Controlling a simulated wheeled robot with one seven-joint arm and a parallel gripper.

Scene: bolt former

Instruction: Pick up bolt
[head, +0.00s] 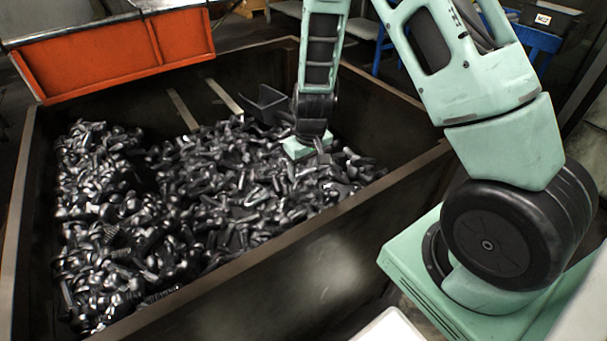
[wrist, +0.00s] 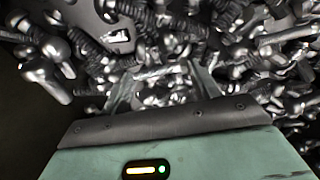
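Many dark, shiny metal bolts (head: 215,190) lie heaped in a large dark metal bin (head: 285,262). Bolts also fill much of the wrist view (wrist: 255,62). My gripper (head: 308,150) points down, low over the back right part of the heap. In the wrist view my gripper's two fingers (wrist: 157,82) stand apart, with loose bolts visible between and beyond them. No bolt is clearly clamped. The fingertips are close to the bolts, but I cannot tell whether they touch. In the head view the fingers are hidden behind the palm and bolts.
The bin's high walls surround the heap, with the right wall (head: 400,170) close to my arm. An orange container (head: 115,58) stands at the back left. A dark angled piece (head: 265,103) sits by the back wall beside my gripper.

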